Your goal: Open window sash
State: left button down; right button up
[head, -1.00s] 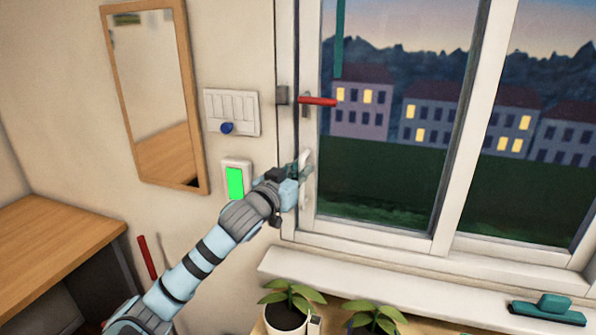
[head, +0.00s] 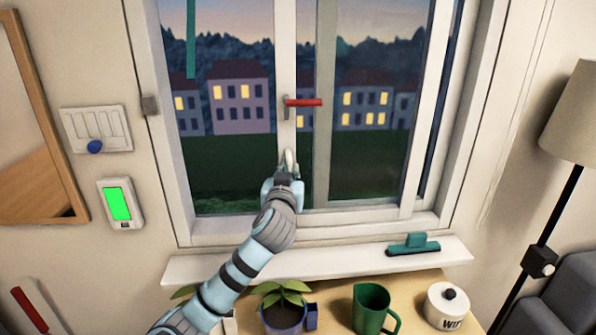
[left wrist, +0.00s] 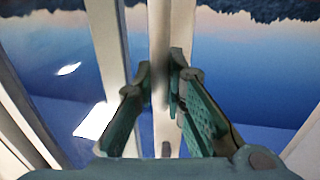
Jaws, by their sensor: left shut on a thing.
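The window sash (head: 287,60) is slid to the right. Its white left stile stands near the middle of the frame, with a wide gap between it and the left jamb. A red lever handle (head: 305,102) lies horizontal on the stile. Below it, my left gripper (head: 288,163) is shut on a pale upright pull (head: 290,156), partly hidden by the fingers. In the left wrist view, the two green fingers (left wrist: 161,82) close on either side of this pale upright pull (left wrist: 160,45). My right gripper is not in view.
A green squeegee (head: 414,246) lies on the white sill (head: 330,262). Below stand a potted plant (head: 284,312), a green mug (head: 371,308) and a white lidded jar (head: 447,305). A green-lit wall panel (head: 118,203) is left; a lamp (head: 575,110) is right.

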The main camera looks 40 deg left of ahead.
pick_arm(q)
jog(key=shift+w+d+r, duration=0.1)
jog(key=shift+w+d, duration=0.25)
jog(key=c, duration=1.6)
grip_release()
jog(key=shift+c, duration=0.2)
jog(key=shift+w, duration=0.1)
jog(key=v, duration=1.2)
